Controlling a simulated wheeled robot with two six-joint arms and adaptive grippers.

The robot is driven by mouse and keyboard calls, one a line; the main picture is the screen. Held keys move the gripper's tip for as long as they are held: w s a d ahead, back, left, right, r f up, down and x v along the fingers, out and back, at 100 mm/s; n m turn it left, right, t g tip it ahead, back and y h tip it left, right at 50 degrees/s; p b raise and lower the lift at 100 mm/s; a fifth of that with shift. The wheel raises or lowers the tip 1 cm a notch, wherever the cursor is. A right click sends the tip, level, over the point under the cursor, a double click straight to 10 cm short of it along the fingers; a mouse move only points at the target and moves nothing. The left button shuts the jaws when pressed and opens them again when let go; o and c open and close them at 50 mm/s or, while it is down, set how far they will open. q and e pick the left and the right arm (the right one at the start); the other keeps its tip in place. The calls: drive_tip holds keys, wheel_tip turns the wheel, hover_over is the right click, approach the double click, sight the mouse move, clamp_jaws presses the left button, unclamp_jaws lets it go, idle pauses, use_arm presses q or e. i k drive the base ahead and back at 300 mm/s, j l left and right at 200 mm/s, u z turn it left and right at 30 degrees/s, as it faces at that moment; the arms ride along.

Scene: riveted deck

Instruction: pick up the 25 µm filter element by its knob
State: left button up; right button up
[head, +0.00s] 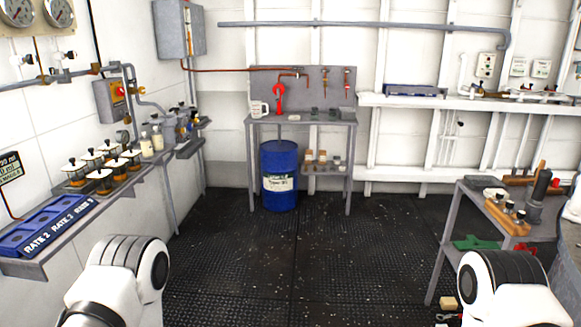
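No piece in view carries a readable 25 µm mark, so I cannot tell which is the 25 µm filter element. Several amber-bodied pieces with white tops and dark knobs (99,175) stand on the left wall shelf. A wooden block (508,217) holding several small knobbed pieces sits on the right bench; their markings are too small to read. White links of my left arm and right arm show at the bottom left and bottom right. Neither gripper is in view.
Blue bins (46,228) marked RATE lie at the near end of the left shelf (130,187). The right bench (470,205) holds tools and a grey cylinder. The dark floor (300,260) between is clear.

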sight(146, 146)
drive_tip(key=i+l+u, duration=0.35)
drive_tip(key=i, duration=0.55)
drive_tip(key=i+l+u, duration=0.35)
drive_tip(key=i, duration=0.55)
drive_tip(key=i+l+u, duration=0.4)
drive_tip(key=i+l, duration=0.4)
drive_tip(key=i+l+u, duration=0.3)
drive_tip(key=l, duration=0.25)
drive_tip(key=i+l+u, duration=0.15)
drive_tip(key=l, duration=0.15)
drive_tip(key=i+l+u, duration=0.15)
drive_tip(key=l, duration=0.15)
drive_tip(key=i+l+u, duration=0.1)
drive_tip(key=l+u, duration=0.7)
drive_tip(key=l, duration=0.2)
